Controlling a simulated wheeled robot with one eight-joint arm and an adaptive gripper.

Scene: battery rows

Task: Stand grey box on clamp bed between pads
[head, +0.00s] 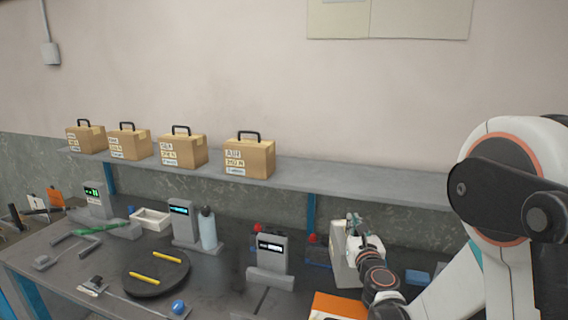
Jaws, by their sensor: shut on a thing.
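The light grey box (341,268) is upright at the right of the bench. My gripper (354,228) is at its top and shut on it. The fingertips are small here and partly merge with the box. I cannot tell whether the box's underside touches anything. A dark blue fixture with a red knob (313,239) is just left of the box and partly behind it. It may be part of the clamp. The clamp bed and pads cannot be made out clearly.
A grey display unit (271,243) stands left of the box. An orange-topped item (337,304) lies in front, and a blue block (418,277) lies right. A black round plate (157,274) holds yellow sticks. Several cartons stand on the shelf (300,176) behind.

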